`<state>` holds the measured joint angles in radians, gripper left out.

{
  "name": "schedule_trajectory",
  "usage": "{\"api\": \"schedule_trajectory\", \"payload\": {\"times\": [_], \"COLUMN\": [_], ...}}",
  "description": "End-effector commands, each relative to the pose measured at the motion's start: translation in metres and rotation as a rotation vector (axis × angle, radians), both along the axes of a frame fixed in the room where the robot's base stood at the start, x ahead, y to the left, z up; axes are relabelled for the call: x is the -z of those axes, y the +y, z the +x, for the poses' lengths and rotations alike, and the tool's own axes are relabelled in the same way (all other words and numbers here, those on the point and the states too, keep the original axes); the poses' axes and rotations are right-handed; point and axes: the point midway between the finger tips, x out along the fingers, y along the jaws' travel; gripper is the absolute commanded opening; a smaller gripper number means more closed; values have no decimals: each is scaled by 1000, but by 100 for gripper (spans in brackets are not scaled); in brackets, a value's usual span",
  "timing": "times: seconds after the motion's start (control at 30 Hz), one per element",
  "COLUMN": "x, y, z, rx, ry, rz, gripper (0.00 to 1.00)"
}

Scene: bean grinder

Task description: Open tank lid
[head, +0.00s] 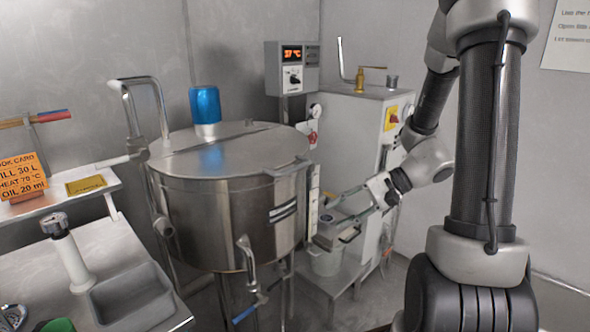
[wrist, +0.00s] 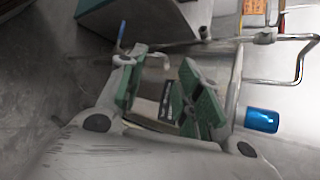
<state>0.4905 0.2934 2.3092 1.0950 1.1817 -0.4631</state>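The steel tank (head: 225,215) stands left of centre in the head view, with its flat round lid (head: 240,158) down on it. A seam crosses the lid, and a handle (head: 288,169) projects at its front right edge. A blue cylinder (head: 205,105) stands on top at the back; it also shows in the wrist view (wrist: 262,121). My gripper (head: 328,212) is to the right of the tank, below lid height, pointing toward the tank. In the wrist view its green-padded fingers (wrist: 163,72) are apart with nothing held, and the tank's side shows between them.
A grey cabinet (head: 350,130) with a brass tap stands behind my gripper. A control box (head: 292,68) reading 37 °C hangs behind the tank. A tap (head: 247,262) projects from the tank front. A sink counter (head: 130,296) and an orange card (head: 22,177) are left.

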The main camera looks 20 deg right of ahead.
Motion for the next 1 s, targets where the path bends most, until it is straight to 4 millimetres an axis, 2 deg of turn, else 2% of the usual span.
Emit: {"api": "schedule_trajectory", "payload": {"times": [0.03, 0.1, 0.2, 0.27, 0.33, 0.43, 0.8, 1.0], "x": [-1, -11, -39, -54, -61, -62, -51, -48], "y": [2, 6, 7, 6, 6, 11, 55, 67], "z": [25, 61, 102, 118, 124, 125, 159, 169], "rx": [62, 132, 204, 229, 230, 204, 200, 202], "ry": [-54, -166, -349, -447, -519, -557, -559, -558], "rz": [66, 131, 168, 173, 167, 150, 147, 146], "gripper": [34, 34, 34, 34, 34, 34, 34, 34]}}
